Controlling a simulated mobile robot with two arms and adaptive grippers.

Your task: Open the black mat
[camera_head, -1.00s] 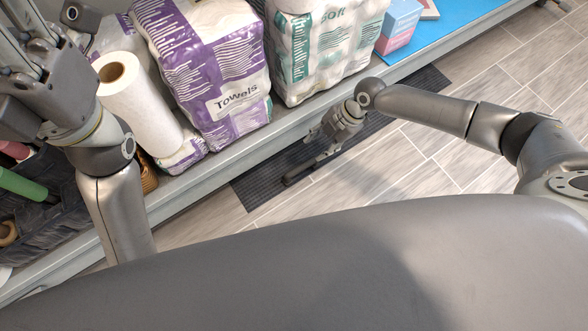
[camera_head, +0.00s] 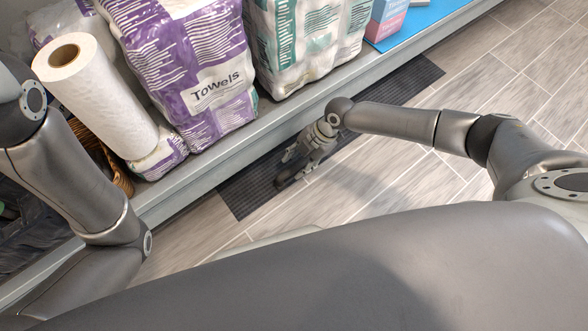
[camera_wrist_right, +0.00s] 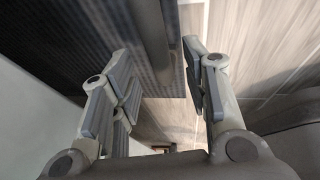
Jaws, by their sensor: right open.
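The black mat (camera_head: 238,196) is a dark ribbed strip on the floor along the rack's front edge in the head view. My right gripper (camera_head: 288,168) is low over its front side, and hides part of it. In the right wrist view the mat (camera_wrist_right: 75,35) fills the upper left, with a long dark raised band, perhaps a fold or roll, along its right side. My right gripper (camera_wrist_right: 156,70) is open there, its fingers apart on either side of that band's line. I cannot tell whether they touch it. My left gripper is out of view; only the left arm shows.
The rack's metal shelf edge (camera_head: 215,170) runs diagonally just above the mat. Purple towel packs (camera_head: 190,70), a paper roll (camera_head: 95,90), a green-white pack (camera_head: 300,40) and a pink-blue box (camera_head: 388,22) stand on it. Tiled floor (camera_head: 400,170) is clear on the right.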

